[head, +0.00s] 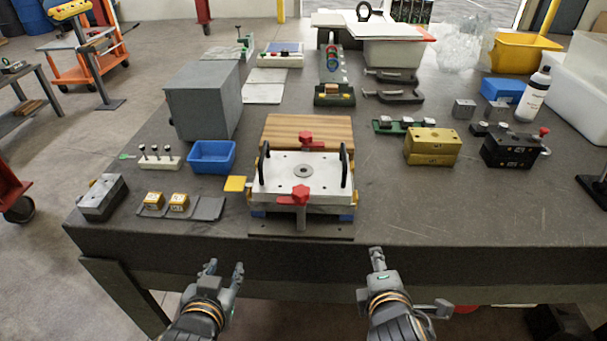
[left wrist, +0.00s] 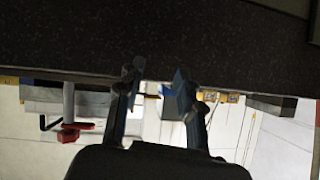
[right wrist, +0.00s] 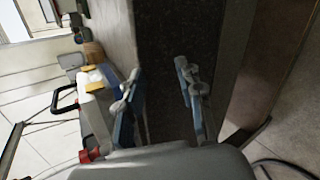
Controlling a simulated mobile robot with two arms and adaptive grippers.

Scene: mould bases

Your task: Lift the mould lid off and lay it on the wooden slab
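The mould lid (head: 325,172) is a pale metal plate with a round centre boss and two upright black handles (head: 263,164) (head: 345,165). It sits on the mould base (head: 300,222) near the table's front edge. Red star knobs stand at its front (head: 300,194) and back (head: 306,138). The wooden slab (head: 308,128) lies directly behind, bare where visible. My left gripper (head: 224,268) is open and empty, in front of the table edge. My right gripper (head: 377,256) is also in front of the edge, right of the mould; the right wrist view (right wrist: 160,80) shows it open and empty.
Left of the mould are a yellow block (head: 235,184), a blue bin (head: 212,156), small yellow blocks on plates (head: 166,204) and a grey box (head: 203,100). To the right stand a yellow block (head: 432,146) and a black fixture (head: 510,150). The front right tabletop is clear.

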